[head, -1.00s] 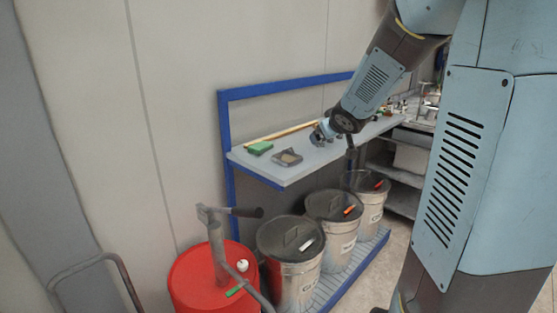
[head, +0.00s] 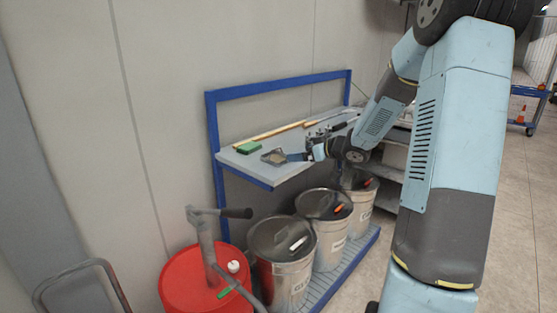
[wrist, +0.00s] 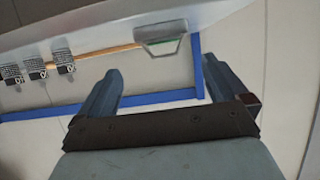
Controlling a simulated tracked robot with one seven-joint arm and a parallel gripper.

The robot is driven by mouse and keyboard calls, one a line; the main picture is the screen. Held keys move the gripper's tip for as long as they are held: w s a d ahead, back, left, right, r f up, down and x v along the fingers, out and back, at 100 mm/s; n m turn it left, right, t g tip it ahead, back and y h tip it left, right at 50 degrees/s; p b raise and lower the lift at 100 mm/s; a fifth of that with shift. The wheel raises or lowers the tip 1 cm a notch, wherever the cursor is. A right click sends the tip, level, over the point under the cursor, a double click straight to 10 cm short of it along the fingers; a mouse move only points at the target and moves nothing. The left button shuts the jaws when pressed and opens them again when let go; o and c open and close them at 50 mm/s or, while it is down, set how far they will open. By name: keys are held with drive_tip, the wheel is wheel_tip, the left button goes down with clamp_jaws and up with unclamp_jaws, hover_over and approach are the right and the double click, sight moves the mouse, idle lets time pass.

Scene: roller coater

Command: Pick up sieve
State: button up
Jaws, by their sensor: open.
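The sieve (head: 274,157), a small square dark-grey frame with a paler middle, lies on the grey shelf (head: 240,160) near its left end. In the wrist view the sieve (wrist: 160,36) shows at the top, ahead of the fingers and roughly centred between them. My gripper (head: 308,154) is just to the right of the sieve, low over the shelf. In the wrist view my gripper (wrist: 163,80) is open, with an empty gap between its two fingers. The sieve is apart from the fingers there.
A green block (head: 249,147) lies behind the sieve, beside a long wooden stick (head: 270,132). A blue frame (head: 212,125) rises at the shelf's back. Several lidded metal bins (head: 283,265) stand below. A red drum (head: 205,285) with a pump stands at front left.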

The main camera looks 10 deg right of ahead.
approach(278, 160)
drive_tip(key=w+a, duration=0.2)
drive_tip(key=w, duration=0.1)
drive_tip(key=shift+w+a, duration=0.15)
drive_tip(key=shift+w, duration=0.05)
drive_tip(key=shift+x, duration=2.7)
drive_tip(key=shift+s+a+r, duration=0.1)
drive_tip(key=c, duration=0.7)
drive_tip(key=shift+c, duration=0.2)
drive_tip(key=shift+r, duration=0.1)
